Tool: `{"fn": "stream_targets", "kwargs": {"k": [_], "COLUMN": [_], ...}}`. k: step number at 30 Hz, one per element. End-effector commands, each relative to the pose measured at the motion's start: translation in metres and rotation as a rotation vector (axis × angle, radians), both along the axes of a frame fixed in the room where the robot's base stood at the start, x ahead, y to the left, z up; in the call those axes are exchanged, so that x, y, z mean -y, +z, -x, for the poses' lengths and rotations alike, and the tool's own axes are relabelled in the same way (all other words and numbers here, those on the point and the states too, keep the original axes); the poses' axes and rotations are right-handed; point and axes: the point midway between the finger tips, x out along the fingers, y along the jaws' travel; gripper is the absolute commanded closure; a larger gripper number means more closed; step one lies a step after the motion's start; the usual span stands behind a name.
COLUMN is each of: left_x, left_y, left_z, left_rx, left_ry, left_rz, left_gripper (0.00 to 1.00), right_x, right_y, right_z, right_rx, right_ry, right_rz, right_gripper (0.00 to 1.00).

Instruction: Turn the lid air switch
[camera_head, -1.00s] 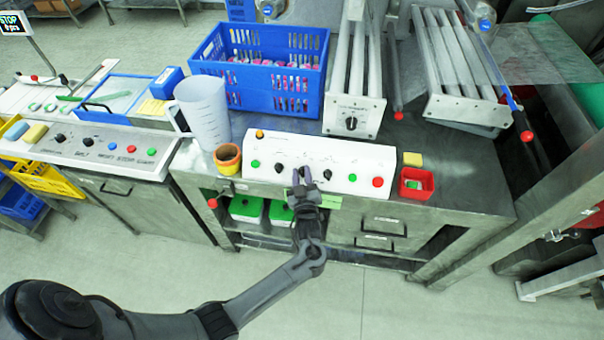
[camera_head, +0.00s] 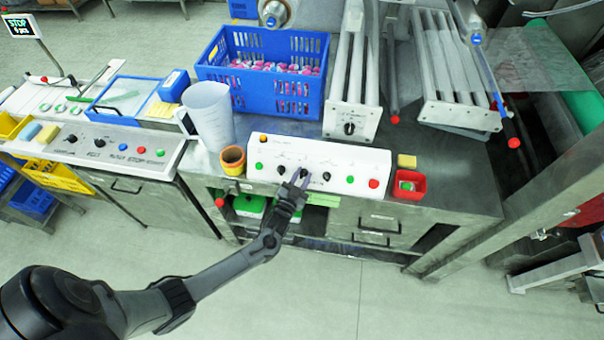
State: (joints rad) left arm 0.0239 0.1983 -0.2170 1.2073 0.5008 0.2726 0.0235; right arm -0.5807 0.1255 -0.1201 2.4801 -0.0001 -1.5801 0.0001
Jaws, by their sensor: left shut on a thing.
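A white control panel (camera_head: 345,158) stands on the steel bench. It carries a row of black knobs between coloured buttons. The labels are too small to read, so I cannot tell which knob is the lid air switch. My left gripper (camera_head: 300,177) reaches up to the panel's front and is shut on the middle black knob (camera_head: 304,172). The fingers partly cover this knob, and its pointer direction is hidden. A black knob (camera_head: 281,169) is free to its left and another (camera_head: 326,176) to its right. My right gripper is not in view.
An orange pot (camera_head: 232,160) and a clear jug (camera_head: 209,115) stand left of the panel. A red box (camera_head: 409,185) and yellow block (camera_head: 406,161) are to its right. A blue crate (camera_head: 218,73) stands behind. The floor in front is open.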

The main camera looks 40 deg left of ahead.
Motion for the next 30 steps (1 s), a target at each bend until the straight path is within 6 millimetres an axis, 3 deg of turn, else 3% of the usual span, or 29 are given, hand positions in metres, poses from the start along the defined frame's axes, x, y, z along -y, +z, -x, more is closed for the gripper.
{"fn": "stream_targets", "kwargs": {"k": [7,24,25,26,30], "left_x": [-0.0013,-0.0009,-0.0009,-0.0009,-0.0007], "left_y": [0.0001,-0.0015,-0.0015,-0.0014,-0.0009], "left_z": [0.0004,0.0003,0.0003,0.0003,0.0001], "left_rx": [-0.043,-0.057,-0.057,-0.057,-0.056], "left_ry": [-0.055,-0.073,-0.073,-0.073,-0.073], "left_rz": [-0.07,-0.092,-0.092,-0.091,-0.091], "left_gripper": [1.0,1.0,0.67,0.63,0.63], "right_x": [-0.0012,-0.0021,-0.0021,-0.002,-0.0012], "right_y": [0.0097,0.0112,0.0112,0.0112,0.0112], "right_z": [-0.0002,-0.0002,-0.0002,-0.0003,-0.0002], "right_rx": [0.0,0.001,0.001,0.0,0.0], "right_ry": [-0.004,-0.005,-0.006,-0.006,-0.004], "right_rz": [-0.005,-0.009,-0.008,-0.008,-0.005], "right_gripper": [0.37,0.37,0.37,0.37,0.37]}}
